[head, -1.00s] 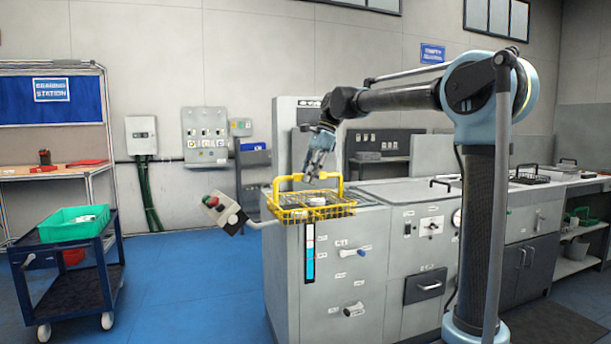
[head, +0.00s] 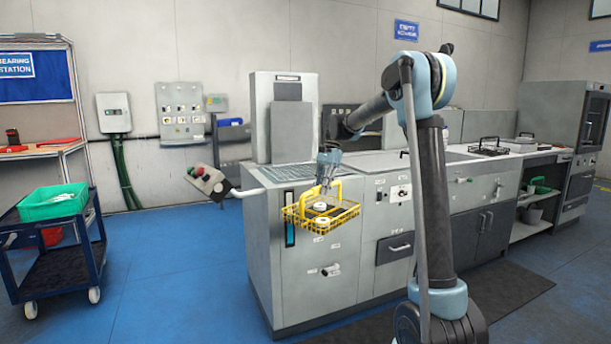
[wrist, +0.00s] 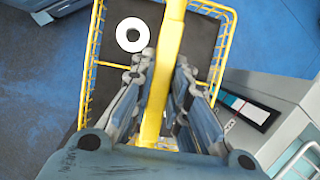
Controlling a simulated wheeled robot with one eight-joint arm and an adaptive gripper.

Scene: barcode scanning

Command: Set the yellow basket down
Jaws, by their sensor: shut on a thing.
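The yellow wire basket (head: 345,218) hangs in the air in front of the grey cabinet in the head view. My gripper (head: 328,180) is above it, shut on its yellow handle. In the wrist view the basket (wrist: 90,75) has a dark bottom, and a white ring-shaped part (wrist: 132,34) lies in it. The fingers of my gripper (wrist: 162,100) stand on both sides of the handle bar. The blue floor shows below the basket on the left in the wrist view.
The grey cabinet (head: 262,215) with a grated top stands right behind the basket. A blue cart (head: 60,270) with a green bin (head: 54,202) stands at far left. Blue floor between is clear.

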